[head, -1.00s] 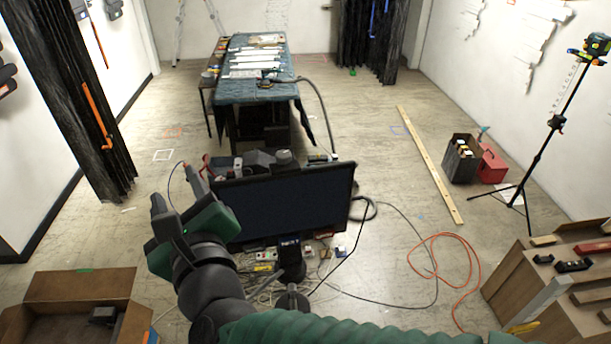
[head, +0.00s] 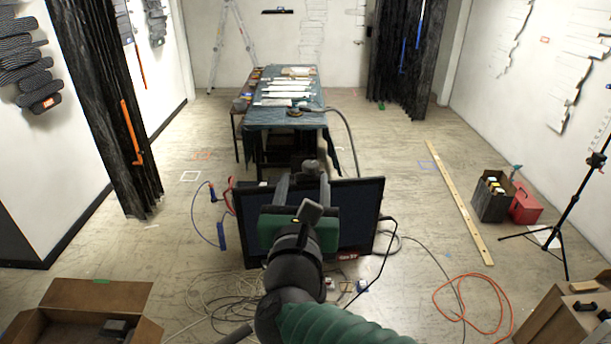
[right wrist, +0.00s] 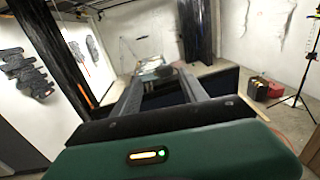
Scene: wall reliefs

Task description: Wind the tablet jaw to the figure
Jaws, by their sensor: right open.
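I cannot make out a tablet jaw or its figure for certain in either view. A dark flat screen (head: 355,215) stands upright on the floor before me, partly hidden behind my right arm. My right gripper (head: 303,190) is in front of it, open and pointing away from me, with its fingers apart and nothing seen between them. In the right wrist view the two fingers (right wrist: 160,88) are spread, with dark screen surface beyond them. My left gripper is not in view.
A cloth-covered table (head: 285,118) stands behind the screen. A cardboard box (head: 95,295) is at lower left, a wooden plank (head: 458,205) lies right, and a tripod (head: 566,225) stands far right. Dark reliefs (head: 28,65) hang on the left wall. Cables and an orange cord (head: 470,300) lie on the floor.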

